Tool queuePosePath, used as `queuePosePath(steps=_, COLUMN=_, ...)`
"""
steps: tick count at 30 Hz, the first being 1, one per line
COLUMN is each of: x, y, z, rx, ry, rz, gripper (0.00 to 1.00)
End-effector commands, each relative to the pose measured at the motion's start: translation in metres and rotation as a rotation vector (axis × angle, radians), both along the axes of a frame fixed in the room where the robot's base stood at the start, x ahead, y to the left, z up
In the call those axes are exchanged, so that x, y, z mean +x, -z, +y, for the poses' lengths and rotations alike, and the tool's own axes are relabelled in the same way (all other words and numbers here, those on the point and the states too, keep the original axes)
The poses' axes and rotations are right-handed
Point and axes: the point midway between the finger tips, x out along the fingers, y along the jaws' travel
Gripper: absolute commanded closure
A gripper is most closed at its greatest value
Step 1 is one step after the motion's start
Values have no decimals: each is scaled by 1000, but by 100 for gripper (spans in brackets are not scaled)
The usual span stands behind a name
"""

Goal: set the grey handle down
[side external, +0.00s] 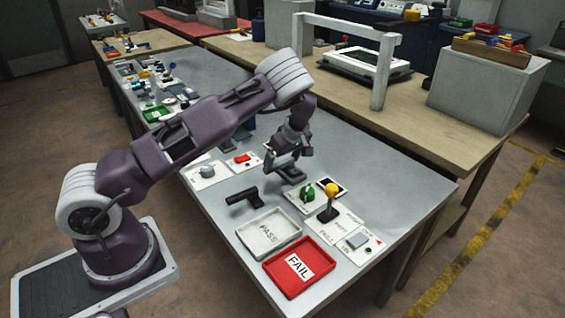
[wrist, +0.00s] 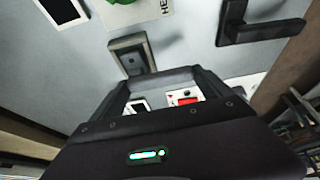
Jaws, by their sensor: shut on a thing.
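My gripper (side external: 283,158) is over the grey table, a little above a small grey block with a darker top (side external: 292,175). In the wrist view, my gripper (wrist: 160,84) is shut on a grey bar, which I take to be the grey handle (wrist: 163,76). The bar spans between the two fingers. In the side view the handle is hard to tell from the fingers. The grey block (wrist: 131,55) shows just beyond the bar in the wrist view. Whether the bar touches anything is unclear.
A black handle-like piece (side external: 244,197) lies left of the grey block; it also shows in the wrist view (wrist: 258,30). A white PASS tray (side external: 244,240) and a red FAIL tray (side external: 274,275) sit at the front. A yellow-knobbed lever (side external: 329,205) stands to the right.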

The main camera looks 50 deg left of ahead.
Motion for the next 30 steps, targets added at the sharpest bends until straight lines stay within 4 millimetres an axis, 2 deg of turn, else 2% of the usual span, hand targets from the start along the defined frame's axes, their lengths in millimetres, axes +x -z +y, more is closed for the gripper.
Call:
queuePosePath(steps=10, x=0, y=6, z=0, rx=0, ry=-1, rz=-1, gripper=57)
queuePosePath(steps=11, x=0, y=6, z=0, rx=0, ry=-1, rz=-1, gripper=6)
queuePosePath(steps=12, x=0, y=6, z=0, rx=0, ry=-1, rz=-1, gripper=0)
queuePosePath(steps=20, x=0, y=3, z=0, rx=0, ry=-1, rz=-1, gripper=0)
queuePosePath(steps=23, x=1, y=-13, z=-7, rx=0, ry=2, rz=-5, gripper=0)
queuePosePath(steps=30, x=2, y=-74, z=-32, rx=-1, ry=3, rz=-5, gripper=0)
